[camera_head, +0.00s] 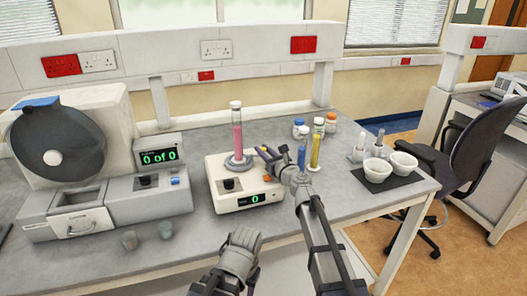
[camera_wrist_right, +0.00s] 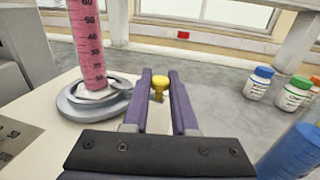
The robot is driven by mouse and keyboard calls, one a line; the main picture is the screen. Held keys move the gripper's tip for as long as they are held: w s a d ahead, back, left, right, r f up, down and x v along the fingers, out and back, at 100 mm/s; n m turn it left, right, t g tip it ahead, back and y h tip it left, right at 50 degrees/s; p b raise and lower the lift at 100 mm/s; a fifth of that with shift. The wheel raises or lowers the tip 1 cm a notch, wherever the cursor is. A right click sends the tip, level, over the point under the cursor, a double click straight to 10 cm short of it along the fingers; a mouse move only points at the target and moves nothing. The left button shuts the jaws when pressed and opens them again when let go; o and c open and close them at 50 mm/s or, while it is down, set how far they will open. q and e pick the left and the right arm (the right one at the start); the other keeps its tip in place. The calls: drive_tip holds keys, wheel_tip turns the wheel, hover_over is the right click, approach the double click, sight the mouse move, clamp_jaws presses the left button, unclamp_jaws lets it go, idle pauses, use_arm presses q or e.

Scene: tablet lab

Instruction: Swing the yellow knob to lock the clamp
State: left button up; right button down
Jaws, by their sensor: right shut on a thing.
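The yellow knob (camera_wrist_right: 160,83) shows in the right wrist view between the two purple fingers of my right gripper (camera_wrist_right: 160,79). Left of the knob in the wrist view is the grey ring-shaped clamp (camera_wrist_right: 72,112). A graduated cylinder of pink liquid (camera_head: 237,128) stands upright in the clamp, on top of a white device (camera_head: 228,200) with a green "0" display. My left arm shows at the bottom centre; its fingertips cannot be made out.
A grey machine (camera_head: 140,205) reading "0 of 0" stands to the left. Capped bottles (camera_head: 331,123) and a yellow cylinder (camera_head: 316,150) stand just beyond my right arm. White mortars (camera_head: 377,170) sit on a dark mat at the right.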

drive_tip(key=shift+w+n+g+y, duration=0.5)
drive_tip(key=shift+n+g+y, duration=0.35)
drive_tip(key=shift+y, duration=0.25)
drive_tip(key=shift+a+n+g+y, duration=0.1)
drive_tip(key=shift+n+g+y, duration=0.15)
drive_tip(key=shift+n+y, duration=0.15)
drive_tip(key=c, duration=0.7)
unclamp_jaws()
drive_tip(key=shift+s, duration=0.15)
drive_tip(key=v, duration=0.7)
drive_tip(key=shift+s+d, duration=0.15)
drive_tip(key=shift+d, duration=0.1)
